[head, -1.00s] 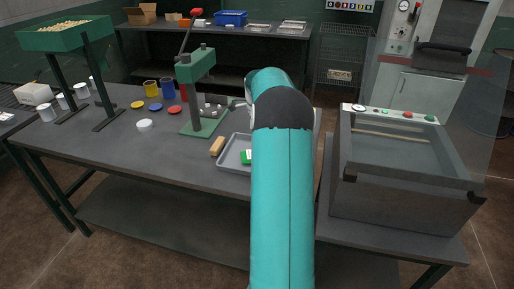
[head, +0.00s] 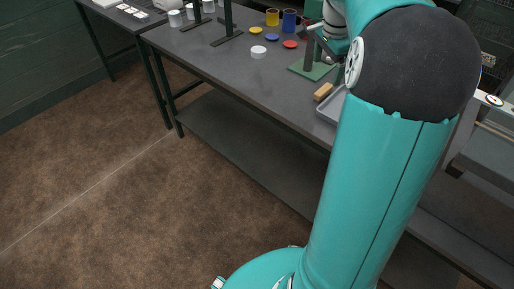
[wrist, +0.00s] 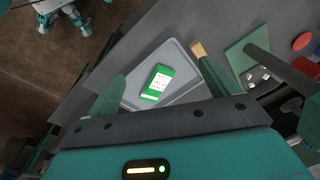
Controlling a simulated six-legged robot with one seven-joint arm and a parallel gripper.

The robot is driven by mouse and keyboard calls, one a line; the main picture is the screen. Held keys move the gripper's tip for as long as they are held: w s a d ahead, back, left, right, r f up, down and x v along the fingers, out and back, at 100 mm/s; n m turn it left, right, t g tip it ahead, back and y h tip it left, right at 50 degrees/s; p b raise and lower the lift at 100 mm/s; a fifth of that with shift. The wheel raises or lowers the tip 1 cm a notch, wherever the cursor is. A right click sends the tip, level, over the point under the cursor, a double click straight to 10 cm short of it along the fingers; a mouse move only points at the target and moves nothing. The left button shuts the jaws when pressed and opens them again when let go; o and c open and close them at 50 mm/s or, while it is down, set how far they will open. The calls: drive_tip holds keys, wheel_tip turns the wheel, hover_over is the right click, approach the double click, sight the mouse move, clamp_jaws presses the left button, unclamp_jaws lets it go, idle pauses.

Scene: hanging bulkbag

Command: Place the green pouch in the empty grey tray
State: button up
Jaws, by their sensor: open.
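The green pouch (wrist: 157,83) with a white label lies in a grey tray (wrist: 178,55) in the wrist view. My gripper (wrist: 160,72) is open and empty, its two green fingers on either side of the pouch in the picture. Their height above it I cannot tell. In the head view a corner of the grey tray (head: 329,107) shows on the table beside my arm, which hides the pouch and my gripper. I see no empty grey tray in the current views.
A tan block (head: 323,91) lies beside the tray, near the right finger in the wrist view (wrist: 198,49). A press on a green base (head: 312,69) stands behind it. Coloured lids, a white lid (head: 258,52) and mugs (head: 289,20) stand farther back. The table's front left is clear.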

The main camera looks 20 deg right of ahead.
drive_tip(key=s+a+r+n+t, duration=0.15)
drive_tip(key=s+a+n, duration=0.3)
drive_tip(key=a, duration=0.55)
drive_tip(key=s+a+r+n+t, duration=0.1)
drive_tip(key=s+a+r+n, duration=0.3)
drive_tip(key=a, duration=0.6)
drive_tip(key=s+a+f+n+t, duration=0.1)
drive_tip(key=s+a+f+n, duration=0.2)
drive_tip(key=s+a+n, duration=0.2)
drive_tip(key=s+a+f+n+t+y, duration=0.1)
drive_tip(key=s+a+f+n, duration=0.2)
drive_tip(key=s+a+n, duration=0.2)
drive_tip(key=shift+s+a+f, duration=0.15)
drive_tip(key=shift+s+a, duration=0.05)
drive_tip(key=shift+a, duration=0.05)
drive_tip(key=shift+c, duration=0.2)
